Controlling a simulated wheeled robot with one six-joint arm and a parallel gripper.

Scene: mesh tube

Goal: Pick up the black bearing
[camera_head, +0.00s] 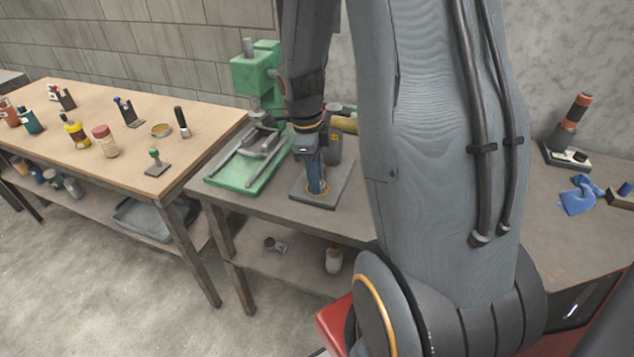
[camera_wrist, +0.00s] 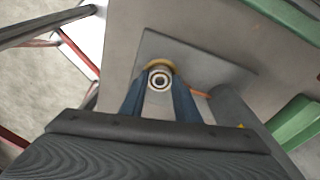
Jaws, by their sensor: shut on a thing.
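The bearing (camera_wrist: 159,79) shows in the wrist view as a small dark ring with a pale rim, seen end-on. My gripper (camera_wrist: 160,92) has its two blue fingers closed on it from either side. In the head view my gripper (camera_head: 317,190) points down at a dark square plate (camera_head: 335,196) on the grey bench. A brass-coloured ring (camera_wrist: 163,66) shows just behind the bearing, over the plate. In the head view the bearing is hidden by the fingers; whether it touches the plate or ring, I cannot tell.
A green press (camera_head: 257,75) with a green base stands left of my gripper. A dark cylinder (camera_head: 333,147) stands close behind the fingers. A wooden table (camera_head: 100,165) with bottles and tools is at the left. A blue cloth (camera_head: 578,197) lies at the right.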

